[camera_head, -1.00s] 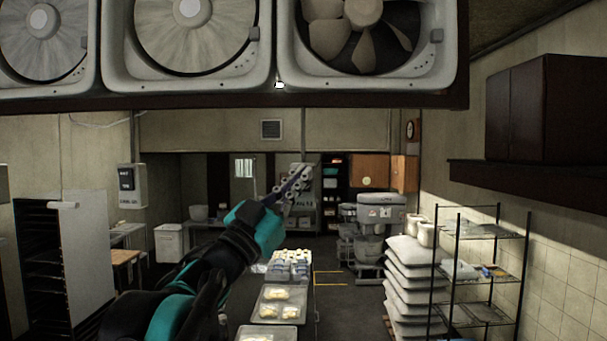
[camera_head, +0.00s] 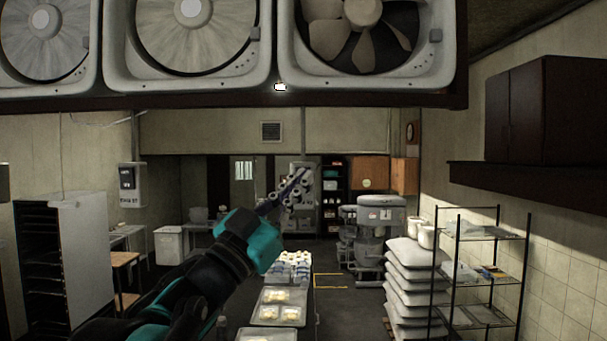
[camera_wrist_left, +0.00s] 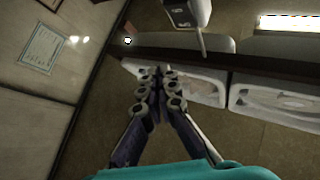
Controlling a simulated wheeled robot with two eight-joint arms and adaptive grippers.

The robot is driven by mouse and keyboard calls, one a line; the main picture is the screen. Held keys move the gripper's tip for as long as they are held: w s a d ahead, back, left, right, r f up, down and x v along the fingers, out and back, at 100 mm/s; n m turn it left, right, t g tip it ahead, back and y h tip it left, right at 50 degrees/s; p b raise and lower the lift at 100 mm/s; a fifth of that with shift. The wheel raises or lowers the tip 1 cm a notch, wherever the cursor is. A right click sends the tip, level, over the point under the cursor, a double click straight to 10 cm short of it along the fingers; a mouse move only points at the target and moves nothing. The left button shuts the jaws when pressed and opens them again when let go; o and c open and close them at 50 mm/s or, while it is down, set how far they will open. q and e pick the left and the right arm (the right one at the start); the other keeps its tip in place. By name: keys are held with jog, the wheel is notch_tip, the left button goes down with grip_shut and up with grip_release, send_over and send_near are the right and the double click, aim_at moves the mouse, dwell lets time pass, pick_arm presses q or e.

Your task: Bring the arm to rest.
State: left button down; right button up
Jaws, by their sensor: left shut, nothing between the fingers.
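My left arm reaches in from the lower left of the head view, black with teal bands. Its gripper (camera_head: 289,189) points up and away, out in the air, with its fingers together and empty. In the left wrist view the gripper (camera_wrist_left: 159,75) shows its two fingers meeting at the tips, with nothing between them. My right gripper is in neither view.
Round fans in pale housings (camera_head: 187,38) hang across the top. Below the arm, a long table carries trays of pale dough (camera_head: 283,295). A wire shelf (camera_head: 484,272) and stacked sacks (camera_head: 412,270) stand at right, a rack (camera_head: 62,262) at left.

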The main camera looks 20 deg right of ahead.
pick_arm(q)
jog(key=shift+s+a, duration=0.1)
jog(key=shift+s, duration=0.15)
jog(key=shift+f, duration=0.1)
